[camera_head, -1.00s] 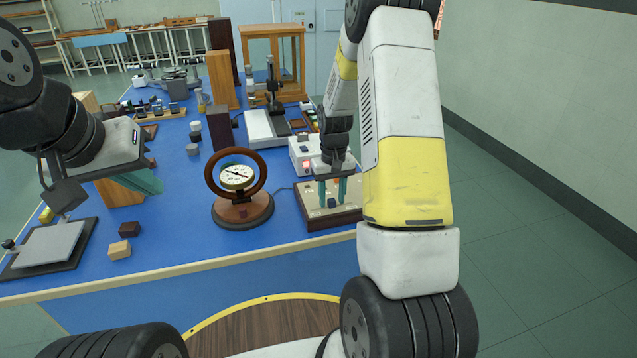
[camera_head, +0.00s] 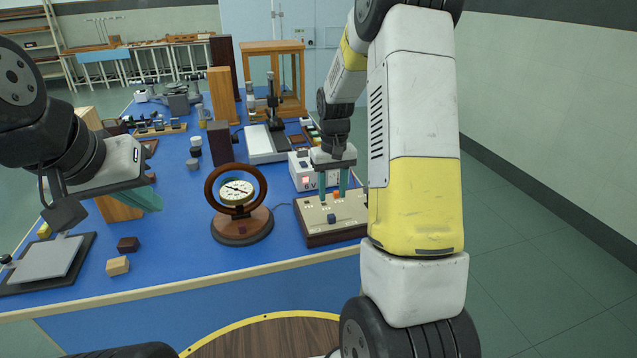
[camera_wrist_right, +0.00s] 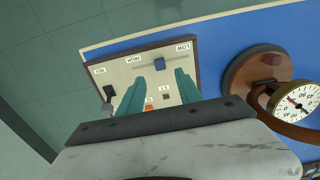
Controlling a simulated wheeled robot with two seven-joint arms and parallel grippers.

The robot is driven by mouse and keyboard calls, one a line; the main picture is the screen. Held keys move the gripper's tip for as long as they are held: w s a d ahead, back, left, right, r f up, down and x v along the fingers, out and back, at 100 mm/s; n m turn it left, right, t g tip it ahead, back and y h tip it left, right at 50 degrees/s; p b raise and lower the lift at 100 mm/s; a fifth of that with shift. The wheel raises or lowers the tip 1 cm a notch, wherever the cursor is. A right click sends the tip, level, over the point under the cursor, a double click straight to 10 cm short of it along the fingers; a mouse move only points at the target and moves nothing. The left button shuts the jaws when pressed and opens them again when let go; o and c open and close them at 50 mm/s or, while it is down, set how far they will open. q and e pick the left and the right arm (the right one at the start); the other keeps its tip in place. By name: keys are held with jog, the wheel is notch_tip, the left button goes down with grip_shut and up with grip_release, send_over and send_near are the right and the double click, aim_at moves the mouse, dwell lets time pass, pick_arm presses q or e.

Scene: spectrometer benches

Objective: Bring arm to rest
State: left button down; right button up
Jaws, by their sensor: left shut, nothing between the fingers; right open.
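My right gripper (camera_head: 333,181) is open with its two teal fingers pointing down over a switch box (camera_head: 316,238) with a pale top and brown sides. In the right wrist view the fingers (camera_wrist_right: 160,92) are apart with nothing between them, above the box's labelled face (camera_wrist_right: 115,58). A blue knob (camera_head: 332,218) and an orange part (camera_head: 336,195) show on the box. My left gripper (camera_head: 146,200) is shut and empty at the left, over the blue bench (camera_head: 178,240). Its fingers point down to the right.
A dial gauge in a round wooden stand (camera_head: 241,225) stands left of the box. Two small blocks (camera_head: 118,265) and a grey plate (camera_head: 45,258) lie at the front left. Floor is clear at right.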

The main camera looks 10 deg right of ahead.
jog(key=s+a+r+t+y, duration=0.1)
jog(key=s+a+r+t, duration=0.1)
jog(key=s+r, duration=0.45)
jog(key=s+a+r+t, duration=0.15)
jog(key=s+r, duration=0.25)
jog(key=r, duration=0.5)
jog(key=s+a+r+t, duration=0.1)
jog(key=s+a+r, duration=0.1)
jog(key=s, duration=0.4)
jog(key=s+a+r+t+y, duration=0.1)
jog(key=s+a+r, duration=0.1)
jog(key=s, duration=0.5)
jog(key=shift+s+r+t, duration=0.3)
jog(key=shift+r+t, duration=0.05)
jog(key=shift+r, duration=0.2)
jog(key=shift+a, duration=0.1)
